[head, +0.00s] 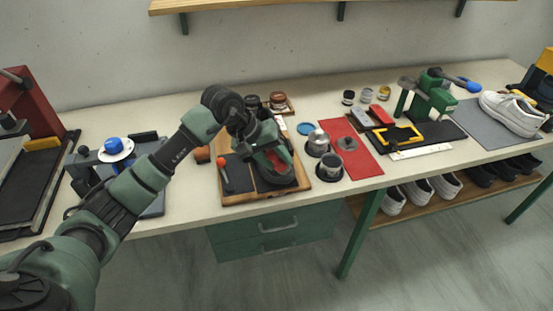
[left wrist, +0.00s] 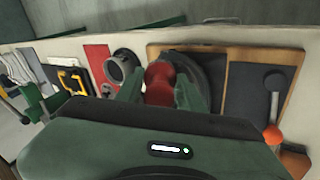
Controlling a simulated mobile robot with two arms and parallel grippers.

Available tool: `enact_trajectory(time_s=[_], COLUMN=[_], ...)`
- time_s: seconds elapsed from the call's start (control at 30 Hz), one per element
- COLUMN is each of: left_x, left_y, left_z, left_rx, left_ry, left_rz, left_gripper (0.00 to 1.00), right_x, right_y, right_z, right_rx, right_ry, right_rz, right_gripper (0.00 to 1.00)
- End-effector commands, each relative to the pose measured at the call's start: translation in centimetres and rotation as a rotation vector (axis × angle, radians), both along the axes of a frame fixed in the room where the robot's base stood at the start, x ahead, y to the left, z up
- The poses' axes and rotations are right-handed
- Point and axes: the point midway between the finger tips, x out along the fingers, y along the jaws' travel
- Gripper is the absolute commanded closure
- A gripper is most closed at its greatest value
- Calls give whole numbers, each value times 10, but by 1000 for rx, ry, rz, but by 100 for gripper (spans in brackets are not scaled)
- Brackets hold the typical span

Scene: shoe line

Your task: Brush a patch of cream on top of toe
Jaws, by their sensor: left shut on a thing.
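My left gripper (head: 272,158) reaches down over the wooden board (head: 262,199), near its right side. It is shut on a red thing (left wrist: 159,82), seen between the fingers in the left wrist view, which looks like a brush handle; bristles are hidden. My right gripper is in neither view.
A tool with an orange end (head: 221,163) lies on the board's left part. Jars (head: 278,99) stand behind. A blue-topped fixture (head: 114,145) is at left.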

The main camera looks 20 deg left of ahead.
Motion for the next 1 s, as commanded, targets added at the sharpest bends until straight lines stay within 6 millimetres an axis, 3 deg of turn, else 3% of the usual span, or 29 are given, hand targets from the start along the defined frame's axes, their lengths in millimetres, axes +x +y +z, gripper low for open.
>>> enact_trajectory(time_s=[0.73,1.0], left_x=[3,14], left_y=[2,-15], left_z=[-7,-7], left_rx=[0,-1], left_ry=[0,-3], left_rz=[0,-3], left_gripper=[100,100], right_x=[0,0], right_y=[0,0], right_z=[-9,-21], right_rx=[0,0], right_ry=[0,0], right_rz=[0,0], right_gripper=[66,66])
